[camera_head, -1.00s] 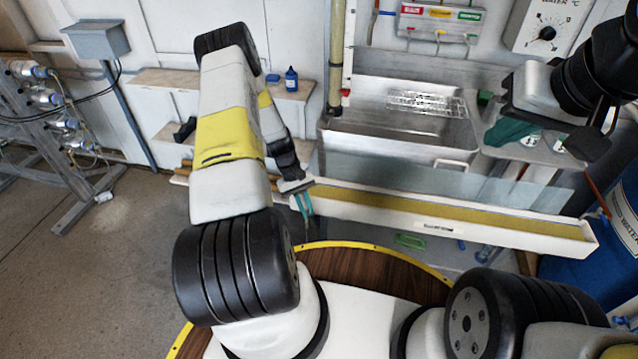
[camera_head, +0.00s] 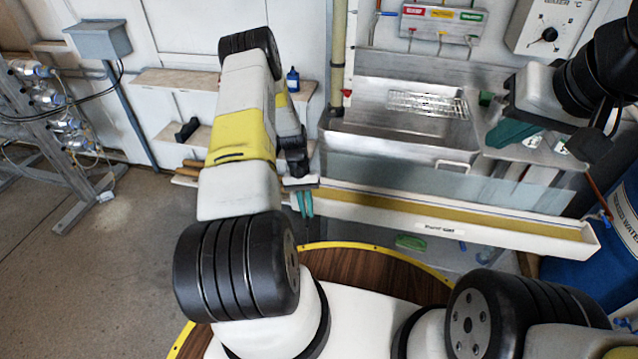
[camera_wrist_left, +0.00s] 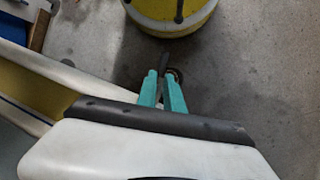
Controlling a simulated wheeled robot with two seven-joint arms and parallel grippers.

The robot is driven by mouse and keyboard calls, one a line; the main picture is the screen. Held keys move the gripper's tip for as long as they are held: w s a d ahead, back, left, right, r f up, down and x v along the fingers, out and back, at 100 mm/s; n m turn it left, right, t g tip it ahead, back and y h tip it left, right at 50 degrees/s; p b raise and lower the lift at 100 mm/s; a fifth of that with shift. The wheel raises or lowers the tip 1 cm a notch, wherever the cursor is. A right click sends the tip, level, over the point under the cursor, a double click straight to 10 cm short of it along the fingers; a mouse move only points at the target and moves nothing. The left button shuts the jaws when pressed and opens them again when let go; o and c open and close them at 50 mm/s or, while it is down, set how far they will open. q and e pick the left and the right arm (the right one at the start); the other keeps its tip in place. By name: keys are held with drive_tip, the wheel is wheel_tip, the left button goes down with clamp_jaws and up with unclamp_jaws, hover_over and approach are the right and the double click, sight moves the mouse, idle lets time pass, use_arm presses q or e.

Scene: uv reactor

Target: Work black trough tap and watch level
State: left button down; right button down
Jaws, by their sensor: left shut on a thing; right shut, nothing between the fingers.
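The long pale trough (camera_head: 450,222) with a yellowish inside runs across the middle of the head view. My left gripper (camera_head: 305,204) points down beside the trough's left part. In the left wrist view its teal fingers (camera_wrist_left: 163,88) are shut on a small dark piece, apparently the black tap (camera_wrist_left: 164,62); its shape is mostly hidden by the fingers. No liquid level can be made out. My right gripper (camera_head: 512,134) is at the right, shut and empty as far as shows, over the side shelf by the metal sink; the arm partly covers it.
A metal sink (camera_head: 400,125) with a wire rack (camera_head: 428,104) stands behind the trough. A blue drum (camera_head: 590,262) is at the right. The floor at left (camera_head: 90,270) is mostly open.

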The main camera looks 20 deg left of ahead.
use_arm(q)
drive_tip(key=c, duration=1.7)
unclamp_jaws()
drive_tip(key=shift+c, duration=0.2)
drive_tip(key=v, duration=0.8)
drive_tip(key=shift+f, duration=0.1)
